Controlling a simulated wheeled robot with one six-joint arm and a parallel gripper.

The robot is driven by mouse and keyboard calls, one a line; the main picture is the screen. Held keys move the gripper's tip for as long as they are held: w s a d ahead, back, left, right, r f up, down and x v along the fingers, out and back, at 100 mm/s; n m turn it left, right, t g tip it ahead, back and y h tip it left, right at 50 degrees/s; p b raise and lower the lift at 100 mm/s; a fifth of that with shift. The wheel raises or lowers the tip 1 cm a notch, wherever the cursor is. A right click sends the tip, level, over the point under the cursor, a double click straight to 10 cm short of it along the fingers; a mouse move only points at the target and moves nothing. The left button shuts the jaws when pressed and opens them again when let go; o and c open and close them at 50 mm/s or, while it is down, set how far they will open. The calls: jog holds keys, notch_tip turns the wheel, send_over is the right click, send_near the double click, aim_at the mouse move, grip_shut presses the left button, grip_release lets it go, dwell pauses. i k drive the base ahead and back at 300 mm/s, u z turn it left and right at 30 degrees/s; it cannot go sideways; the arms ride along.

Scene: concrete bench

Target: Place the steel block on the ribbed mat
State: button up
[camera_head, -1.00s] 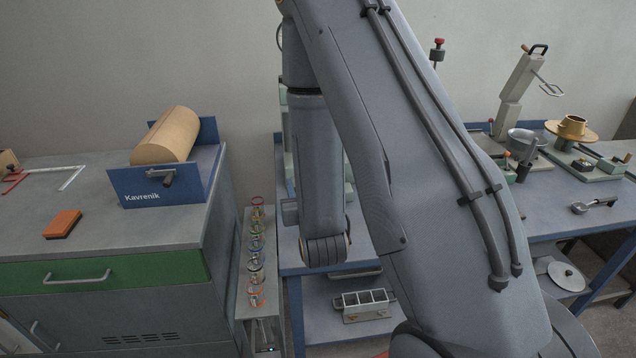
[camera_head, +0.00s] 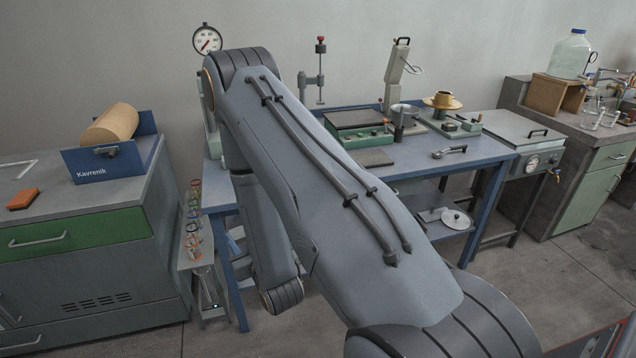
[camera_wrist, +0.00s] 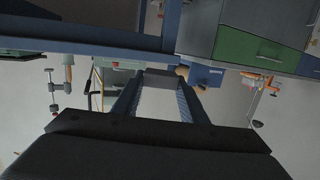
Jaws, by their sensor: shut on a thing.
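My gripper (camera_wrist: 161,92) shows in the wrist view, with its two blue-grey fingers on either side of a grey block (camera_wrist: 163,77). It is shut on this block, which looks like the steel block. In the head view, my arm hides the gripper and the block. A flat dark grey mat (camera_head: 371,157) lies on the blue bench, near its front edge and right of my upper arm. It may be the ribbed mat, but ribs are too small to make out.
A green-based instrument (camera_head: 358,130) stands behind the mat. A funnel stand, a brass cup (camera_head: 442,98) and a metal scoop (camera_head: 450,152) are to its right. A grey cabinet with a paper roll (camera_head: 110,123) stands left. A ring rack (camera_head: 193,225) stands between cabinet and bench.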

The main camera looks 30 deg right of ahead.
aim_at(368, 157)
jog(key=k, duration=0.45)
jog(key=z, duration=1.15)
jog(key=i, duration=1.15)
